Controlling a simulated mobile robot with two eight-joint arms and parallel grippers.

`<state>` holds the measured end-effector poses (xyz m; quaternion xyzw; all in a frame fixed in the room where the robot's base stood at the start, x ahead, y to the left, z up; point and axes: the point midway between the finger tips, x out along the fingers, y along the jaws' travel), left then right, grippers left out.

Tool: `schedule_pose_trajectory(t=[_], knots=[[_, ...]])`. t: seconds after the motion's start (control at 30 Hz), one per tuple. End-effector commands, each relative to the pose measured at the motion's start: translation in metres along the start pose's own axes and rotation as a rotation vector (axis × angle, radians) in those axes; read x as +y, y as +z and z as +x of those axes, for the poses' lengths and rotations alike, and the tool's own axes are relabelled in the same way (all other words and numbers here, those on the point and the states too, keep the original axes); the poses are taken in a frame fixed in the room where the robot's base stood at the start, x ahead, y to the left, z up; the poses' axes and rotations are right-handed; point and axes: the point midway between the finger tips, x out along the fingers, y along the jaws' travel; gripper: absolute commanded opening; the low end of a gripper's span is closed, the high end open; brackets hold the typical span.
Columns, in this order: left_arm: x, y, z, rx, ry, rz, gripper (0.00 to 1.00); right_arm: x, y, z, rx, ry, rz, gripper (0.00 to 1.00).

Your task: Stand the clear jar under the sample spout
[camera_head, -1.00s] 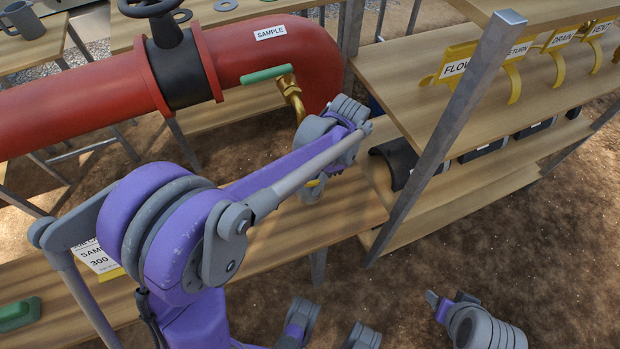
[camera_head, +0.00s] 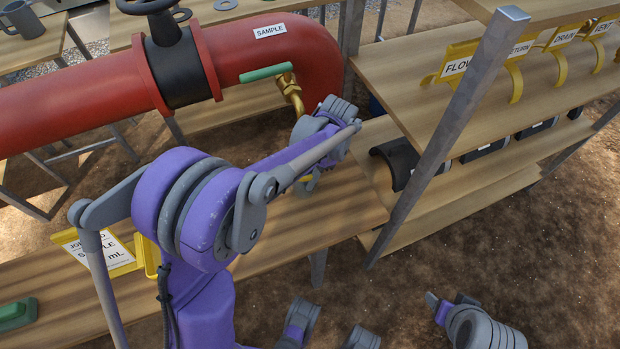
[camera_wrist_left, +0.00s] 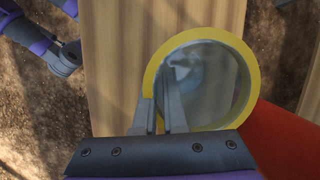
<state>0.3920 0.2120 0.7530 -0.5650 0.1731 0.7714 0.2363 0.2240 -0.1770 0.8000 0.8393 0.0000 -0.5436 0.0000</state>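The clear jar with a yellow rim (camera_wrist_left: 246,70) is seen from above in the left wrist view, over a wooden board. In the head view my left arm hides most of it. My left gripper (camera_wrist_left: 162,102) has its fingers close together at the jar's near-left rim, and it appears pinched on the jar's wall. In the head view my left gripper (camera_head: 308,180) is below and slightly right of the brass sample spout (camera_head: 291,90), which hangs from the red pipe. My right gripper (camera_head: 447,305) is low at the right, away from the jar; its fingers are unclear.
The wooden bench (camera_head: 260,245) holds a yellow-framed sample sign (camera_head: 100,252) and a green object (camera_head: 15,314). A shelf with labelled yellow hooks (camera_head: 455,65) and a metal post (camera_head: 445,140) stand to the right. A red pipe (camera_head: 75,105) spans the back.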

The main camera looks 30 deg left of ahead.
Motion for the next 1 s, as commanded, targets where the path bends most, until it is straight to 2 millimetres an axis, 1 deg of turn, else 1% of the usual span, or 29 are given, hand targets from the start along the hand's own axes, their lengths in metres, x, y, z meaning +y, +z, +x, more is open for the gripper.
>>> schedule_pose_trajectory(t=[0.03,0.13,0.17,0.43,0.53,0.67,0.9,1.0], knots=[[0.0,0.0,0.0,0.0,0.0,0.0,0.18,0.0,0.0,0.0,0.0,0.0,0.0,0.62],[0.0,0.0,0.0,0.0,0.0,0.0,0.36,0.0,0.0,0.0,0.0,0.0,0.0,0.62],[0.0,0.0,0.0,0.0,0.0,0.0,0.38,0.0,0.0,0.0,0.0,0.0,0.0,0.62],[0.0,0.0,-0.001,0.0,0.0,0.0,0.38,0.0,-0.001,-0.001,0.0,0.0,0.0,0.62],[0.0,0.001,-0.008,0.0,0.0,0.0,0.38,0.0,-0.002,-0.004,0.001,0.0,0.0,0.62],[0.0,0.001,-0.028,0.001,0.0,0.001,0.38,0.0,-0.003,-0.007,0.003,0.0,0.0,0.62],[0.0,0.002,-0.081,0.0,0.0,0.0,0.38,0.0,-0.007,-0.015,0.005,0.0,0.0,0.62],[0.0,0.001,-0.1,0.0,0.0,0.001,0.38,0.0,-0.008,-0.017,0.006,0.0,0.0,0.62]])
